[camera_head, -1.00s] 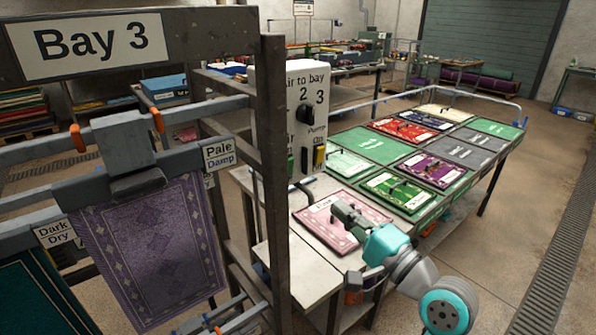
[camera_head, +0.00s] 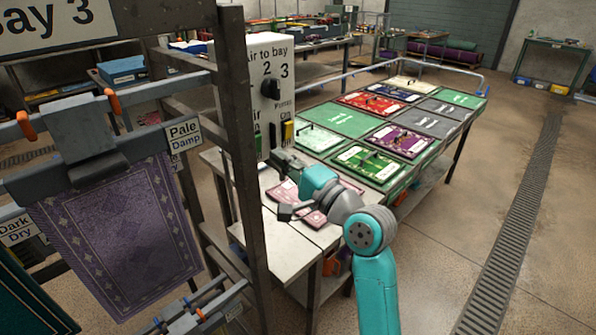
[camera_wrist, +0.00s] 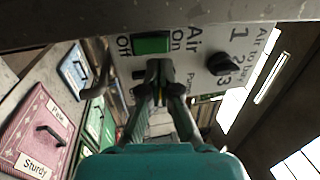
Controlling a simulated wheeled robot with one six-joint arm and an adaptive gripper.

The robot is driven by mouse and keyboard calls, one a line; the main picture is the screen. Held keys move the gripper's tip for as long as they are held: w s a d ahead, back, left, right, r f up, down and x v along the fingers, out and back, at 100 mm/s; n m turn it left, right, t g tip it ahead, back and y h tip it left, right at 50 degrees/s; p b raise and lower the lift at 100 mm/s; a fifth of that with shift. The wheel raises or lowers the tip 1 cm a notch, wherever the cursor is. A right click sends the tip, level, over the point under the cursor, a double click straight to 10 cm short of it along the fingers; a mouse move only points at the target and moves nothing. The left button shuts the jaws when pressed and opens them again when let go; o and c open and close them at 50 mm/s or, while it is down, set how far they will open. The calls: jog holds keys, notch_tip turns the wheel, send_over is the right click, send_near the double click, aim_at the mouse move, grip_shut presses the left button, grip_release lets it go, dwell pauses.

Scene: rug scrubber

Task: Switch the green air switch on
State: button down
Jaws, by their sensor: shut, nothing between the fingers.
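The green air switch (camera_wrist: 152,43) is on a white control panel (camera_wrist: 190,35) in the wrist view, between the words "Off" and "On". Its position is hard to tell. In the head view it is a thin green strip (camera_head: 259,144) low on the panel. My gripper (camera_wrist: 160,66) is shut and empty, its tips just below the switch in the wrist view; I cannot tell whether they touch it. In the head view my gripper (camera_head: 276,158) is at the panel's lower front. A black rotary knob (camera_wrist: 222,64) labelled 1, 2, 3 is beside the switch.
A yellow pump switch (camera_head: 287,132) is on the same panel, partly behind my fingers in the wrist view. A dark post (camera_head: 238,150) and hanging purple rug (camera_head: 120,235) stand left. Sample boards, including a pink one (camera_head: 300,205), cover the bench below. The floor at right is clear.

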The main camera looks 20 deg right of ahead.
aim_at(259, 140)
jog(key=shift+x, duration=2.4)
jog(key=shift+w+a+r, duration=0.1)
jog(key=shift+w+a+r, duration=0.1)
jog(key=shift+w+r, duration=0.05)
jog(key=shift+w, duration=0.05)
jog(key=shift+s, duration=0.1)
